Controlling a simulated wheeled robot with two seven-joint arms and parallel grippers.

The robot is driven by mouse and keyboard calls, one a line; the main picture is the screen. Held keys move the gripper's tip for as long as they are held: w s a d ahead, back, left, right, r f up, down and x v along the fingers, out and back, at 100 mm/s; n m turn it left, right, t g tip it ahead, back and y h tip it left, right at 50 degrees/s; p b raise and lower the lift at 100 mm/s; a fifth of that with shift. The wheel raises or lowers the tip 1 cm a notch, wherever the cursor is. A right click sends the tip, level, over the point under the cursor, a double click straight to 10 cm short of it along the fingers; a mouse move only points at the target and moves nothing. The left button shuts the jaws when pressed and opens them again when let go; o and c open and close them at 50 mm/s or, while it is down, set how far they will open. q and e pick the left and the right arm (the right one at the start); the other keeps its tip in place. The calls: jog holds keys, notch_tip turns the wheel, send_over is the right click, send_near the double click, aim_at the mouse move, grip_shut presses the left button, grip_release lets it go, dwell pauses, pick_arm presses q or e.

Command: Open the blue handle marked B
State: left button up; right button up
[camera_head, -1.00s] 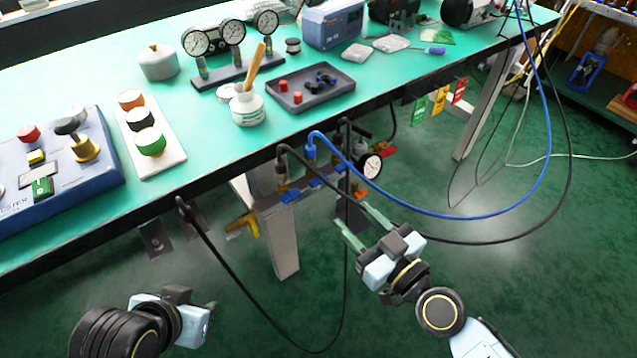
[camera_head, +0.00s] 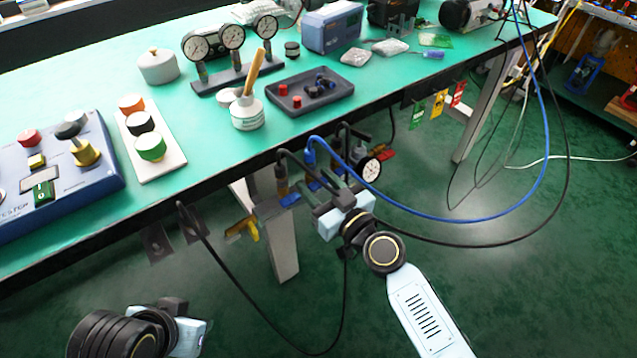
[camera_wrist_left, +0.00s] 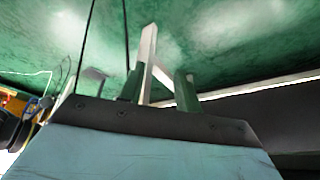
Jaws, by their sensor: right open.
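Under the bench's front edge hangs a valve manifold with a blue handle (camera_head: 290,200) at its left and more blue beside it, close to my right gripper. I cannot read any B mark. My right gripper (camera_head: 319,188) is open, its fingers pointing up and left at the manifold and partly covering it. I cannot tell whether they touch a handle. My left gripper shows at the lower left (camera_head: 200,338), away from the valves. In the left wrist view its two green fingers (camera_wrist_left: 160,85) stand apart with nothing between them.
A gauge (camera_head: 370,170) and a red handle (camera_head: 387,154) are right of the manifold. A yellow handle (camera_head: 242,230) is at its left. A blue hose (camera_head: 440,216) and black hoses loop below the bench (camera_head: 215,178).

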jog(key=c, duration=0.7)
jog(key=shift+m, duration=0.3)
pick_arm(q)
jog(key=shift+w+d+r+t, duration=0.15)
jog(key=shift+w+d+t, duration=0.1)
jog(key=shift+w+t, duration=0.2)
pick_arm(e)
jog(key=shift+m, duration=0.4)
jog(key=o, duration=0.7)
